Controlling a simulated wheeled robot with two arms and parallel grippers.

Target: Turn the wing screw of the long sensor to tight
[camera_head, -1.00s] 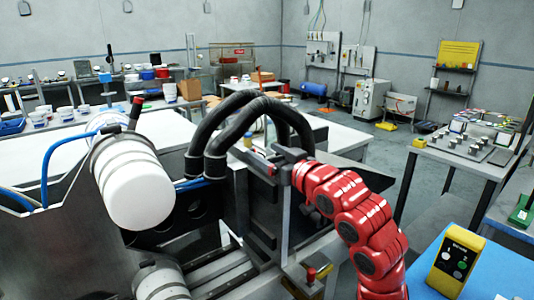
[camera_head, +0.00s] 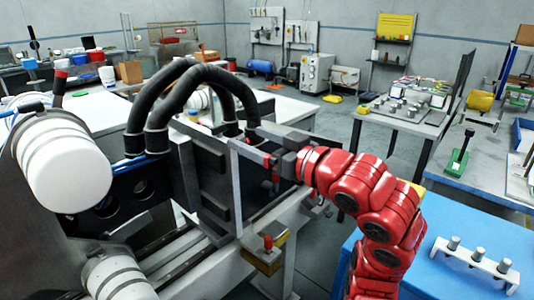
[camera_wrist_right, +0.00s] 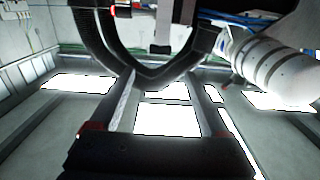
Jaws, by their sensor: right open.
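My right gripper (camera_head: 262,147) is at the end of the red arm, beside the dark upright plates of the machine (camera_head: 205,180). It is open and points left in the head view. In the right wrist view its two fingers (camera_wrist_right: 160,82) stand apart with nothing visible between them. Beyond them are black hoses and a small dark rod with a red end (camera_wrist_right: 124,11). I cannot make out the long sensor or its wing screw for sure in either view. My left gripper is not in view.
Thick black hoses (camera_head: 180,95) arch over the machine close to my right gripper. A red-knobbed yellow block (camera_head: 266,250) sits low in front. A blue table (camera_head: 465,225) with a white pin rack (camera_head: 476,262) is at right.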

